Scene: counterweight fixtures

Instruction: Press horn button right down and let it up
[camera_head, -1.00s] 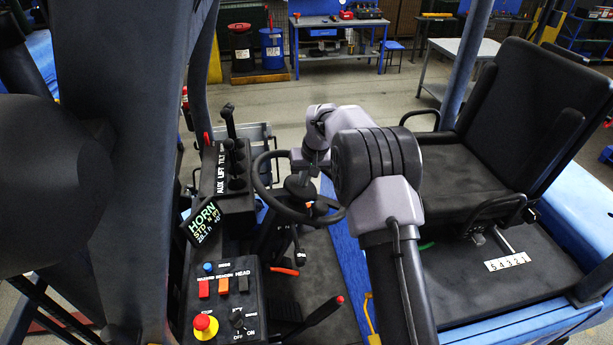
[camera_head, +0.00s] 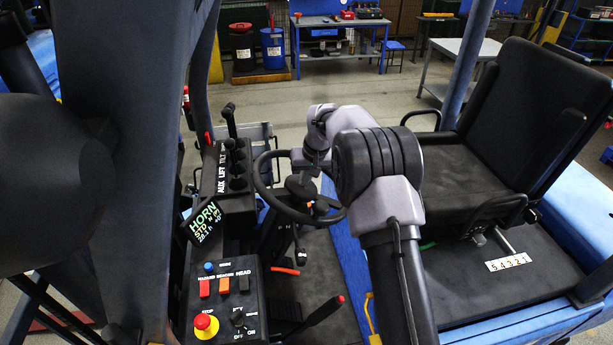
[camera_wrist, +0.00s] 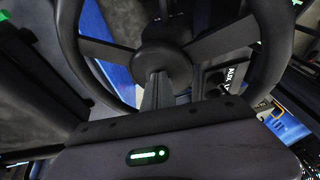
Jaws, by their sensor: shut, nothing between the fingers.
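The steering wheel (camera_head: 262,186) stands in front of the seat, and its round dark hub (camera_wrist: 162,52) fills the middle of the wrist view. The horn button appears to be the cap at the hub's centre. My gripper (camera_wrist: 157,76) is shut and empty, with its fingertips at the middle of that cap, seemingly touching it. The fingers hide part of the cap, so how far down it sits cannot be told.
A control box (camera_head: 215,305) with a red stop knob, coloured switches and a blue button stands at the lower left. Levers (camera_head: 231,130) rise behind the display. The black seat (camera_head: 450,175) is at the right. The wheel rim surrounds my gripper closely.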

